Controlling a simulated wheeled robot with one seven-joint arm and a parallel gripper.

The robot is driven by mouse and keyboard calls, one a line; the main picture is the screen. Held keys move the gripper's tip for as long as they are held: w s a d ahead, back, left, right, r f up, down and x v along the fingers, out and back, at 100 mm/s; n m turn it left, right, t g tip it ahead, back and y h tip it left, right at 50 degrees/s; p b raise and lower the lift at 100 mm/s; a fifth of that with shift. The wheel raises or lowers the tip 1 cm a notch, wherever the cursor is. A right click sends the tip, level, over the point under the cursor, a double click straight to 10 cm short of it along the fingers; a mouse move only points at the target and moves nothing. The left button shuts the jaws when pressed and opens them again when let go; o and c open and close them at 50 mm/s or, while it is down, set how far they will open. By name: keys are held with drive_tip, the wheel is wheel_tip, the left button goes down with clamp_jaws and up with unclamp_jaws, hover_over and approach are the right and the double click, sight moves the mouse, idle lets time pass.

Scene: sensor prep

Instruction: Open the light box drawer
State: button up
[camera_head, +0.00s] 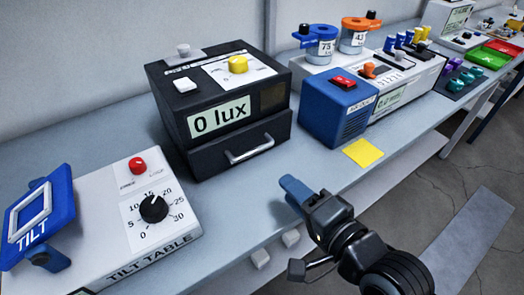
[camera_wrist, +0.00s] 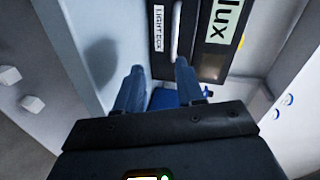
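The black light box (camera_head: 165,95) stands on the bench and its display reads 0 lux. Its drawer (camera_head: 215,164) is at the bottom of the front and looks shut. The silver bar handle (camera_head: 249,150) runs across the drawer front. In the wrist view the handle (camera_wrist: 176,32) shows at the top, beyond my fingertips, beside the LIGHT BOX label. My gripper (camera_head: 291,190) is in front of the box, to the right of and nearer than the handle. In the wrist view the blue fingers of my gripper (camera_wrist: 158,75) are apart, with nothing held between them.
A blue box (camera_head: 322,118) stands close to the right of the light box, with a yellow square (camera_head: 362,153) before it. The tilt table (camera_head: 115,205) with a red button and dial is at the left. The bench top (camera_head: 235,215) before the drawer is clear.

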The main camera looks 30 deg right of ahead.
sight(257, 152)
drive_tip(key=w, duration=0.1)
drive_tip(key=w+r+m, duration=0.1)
drive_tip(key=w, duration=0.1)
drive_tip(key=shift+r+m, duration=0.25)
drive_tip(key=shift+m, duration=0.05)
drive_tip(key=shift+w+r, duration=0.1)
drive_tip(key=shift+w, duration=0.5)
drive_tip(key=shift+p+x, duration=0.5)
drive_tip(key=shift+x, duration=3.1)
drive_tip(key=shift+c, duration=0.2)
clamp_jaws()
